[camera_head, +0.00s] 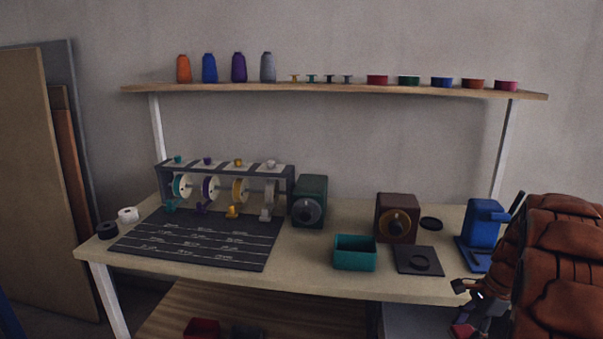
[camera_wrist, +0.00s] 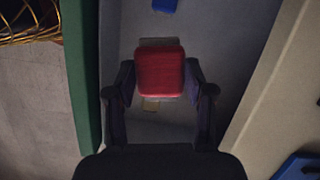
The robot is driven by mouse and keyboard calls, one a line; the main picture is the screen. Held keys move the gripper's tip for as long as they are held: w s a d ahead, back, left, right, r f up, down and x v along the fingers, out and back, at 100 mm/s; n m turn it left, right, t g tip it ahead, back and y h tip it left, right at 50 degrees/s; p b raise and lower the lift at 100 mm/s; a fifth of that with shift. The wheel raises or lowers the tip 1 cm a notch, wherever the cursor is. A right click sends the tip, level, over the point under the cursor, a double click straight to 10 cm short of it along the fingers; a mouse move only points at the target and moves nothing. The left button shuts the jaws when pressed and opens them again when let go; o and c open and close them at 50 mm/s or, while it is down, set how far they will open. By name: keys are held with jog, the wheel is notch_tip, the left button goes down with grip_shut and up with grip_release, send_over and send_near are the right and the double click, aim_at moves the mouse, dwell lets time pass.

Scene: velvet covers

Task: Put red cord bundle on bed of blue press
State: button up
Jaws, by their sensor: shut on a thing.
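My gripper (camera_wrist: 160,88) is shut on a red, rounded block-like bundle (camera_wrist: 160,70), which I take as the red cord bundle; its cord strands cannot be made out. In the head view my gripper (camera_head: 478,312) is low, at the table's front edge on the right, with a bit of the red bundle (camera_head: 462,330) showing beneath it. The blue press (camera_head: 483,222) stands on the table's right end, behind and above my gripper. Its flat blue bed (camera_head: 474,258) looks bare; my arm hides part of its right side.
In the wrist view, a green wall (camera_wrist: 80,70) is close left and the pale table edge (camera_wrist: 265,80) right.

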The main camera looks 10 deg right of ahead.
jog(key=w+a+r+n+g+h+p, duration=0.1)
jog(key=w+a+r+n+p, duration=0.1)
jog(key=a+n, duration=0.4)
jog(key=w+a+r+n+g+h+p, duration=0.1)
jog(key=w+a+n, duration=0.4)
jog(key=a, duration=0.9)
jog(key=w+a+r+n+g+h+p, duration=0.1)
jog(key=w+a+r+n+p, duration=0.2)
jog(key=a+n, duration=0.5)
jog(key=w+a+p, duration=0.1)
jog(key=a+p, duration=0.1)
jog(key=shift+w+a+n+g+p, duration=0.3)
jog(key=shift+a+g+p, duration=0.05)
jog(key=shift+g, duration=0.05)
